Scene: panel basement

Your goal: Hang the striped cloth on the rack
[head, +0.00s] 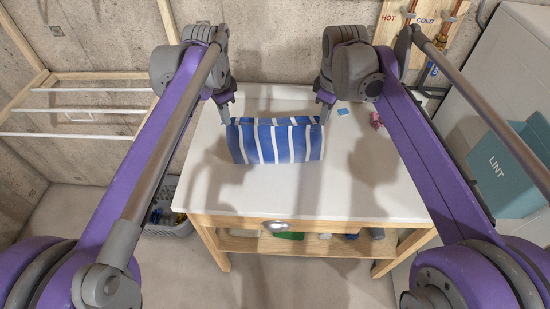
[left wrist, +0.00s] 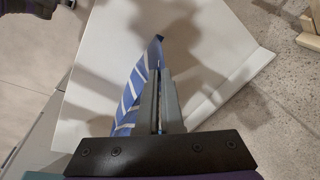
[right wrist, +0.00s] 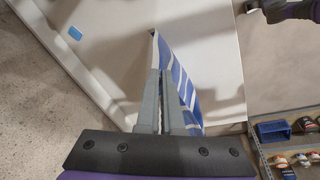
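The striped cloth (head: 275,143), blue and white, hangs between my two grippers over the white table (head: 300,190). My left gripper (head: 226,117) is shut on its upper left corner; the cloth also shows in the left wrist view (left wrist: 134,92), running away from the closed fingers (left wrist: 164,78). My right gripper (head: 325,115) is shut on the upper right corner; the cloth shows in the right wrist view (right wrist: 178,72) beside the closed fingers (right wrist: 166,80). The wooden rack (head: 92,90) with white rods stands at the left by the wall. Whether the cloth's lower edge touches the table is unclear.
A blue piece (head: 343,111) and a pink item (head: 376,120) lie at the table's back right. A grey basket (head: 168,229) stands on the floor at left. A teal LINT bin (head: 508,165) is at right. The table's front is clear.

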